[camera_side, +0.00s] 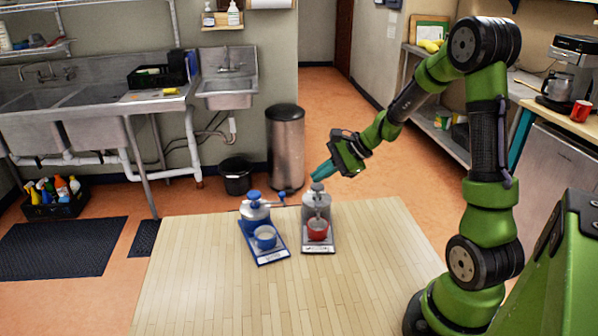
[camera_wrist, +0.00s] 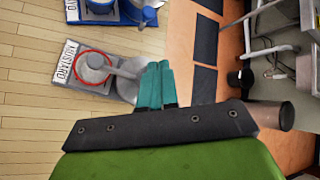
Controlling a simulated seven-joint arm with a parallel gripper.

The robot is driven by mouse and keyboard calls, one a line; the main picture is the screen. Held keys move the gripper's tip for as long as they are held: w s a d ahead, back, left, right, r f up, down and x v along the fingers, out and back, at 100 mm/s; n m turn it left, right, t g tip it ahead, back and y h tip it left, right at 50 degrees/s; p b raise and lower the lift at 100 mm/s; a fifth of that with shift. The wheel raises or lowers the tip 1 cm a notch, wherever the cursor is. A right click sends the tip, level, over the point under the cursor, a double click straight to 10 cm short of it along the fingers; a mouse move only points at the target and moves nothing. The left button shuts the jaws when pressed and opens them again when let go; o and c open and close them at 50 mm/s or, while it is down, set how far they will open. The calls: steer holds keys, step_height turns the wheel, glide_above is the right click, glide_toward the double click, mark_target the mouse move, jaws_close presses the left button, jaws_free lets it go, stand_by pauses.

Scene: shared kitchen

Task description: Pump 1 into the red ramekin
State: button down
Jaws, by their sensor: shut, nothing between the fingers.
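The red ramekin (camera_side: 317,231) sits on a grey stand (camera_side: 318,249) under the spout of a grey pump dispenser (camera_side: 316,207). In the wrist view the ramekin's red rim (camera_wrist: 77,70) shows around the pump's grey nozzle, which covers much of its inside. My gripper (camera_side: 316,176) has teal fingers, closed together and empty, pointing down at the grey pump's top (camera_side: 317,187). I cannot tell whether the fingertips touch it. In the wrist view the fingers (camera_wrist: 153,70) cover part of the pump. The ramekin's contents are unclear.
A second dispenser with a blue pump top (camera_side: 253,195) and a blue ramekin (camera_side: 265,237) stands close on the left. The wooden tabletop (camera_side: 210,300) is clear in front and to the right. A steel bin (camera_side: 286,150) stands on the floor behind.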

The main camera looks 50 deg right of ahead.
mark_target(322, 186)
steer(key=shift+f, duration=1.2)
stand_by(0.6)
steer(key=shift+r, duration=1.7)
step_height(322, 186, up, 6)
stand_by(0.5)
steer(key=s+a+r+n+h, duration=0.1)
steer(key=s+a+r+n, duration=0.1)
steer(key=s+a+n, duration=0.6)
steer(key=s+a+r+n+g+h, duration=0.1)
steer(key=s+a+r+n, duration=0.2)
steer(key=s+a+n, duration=0.4)
steer(key=a+n, duration=0.2)
steer(key=a, duration=0.1)
steer(key=shift+s+r+n, duration=0.3)
steer(key=shift+s+r, duration=0.05)
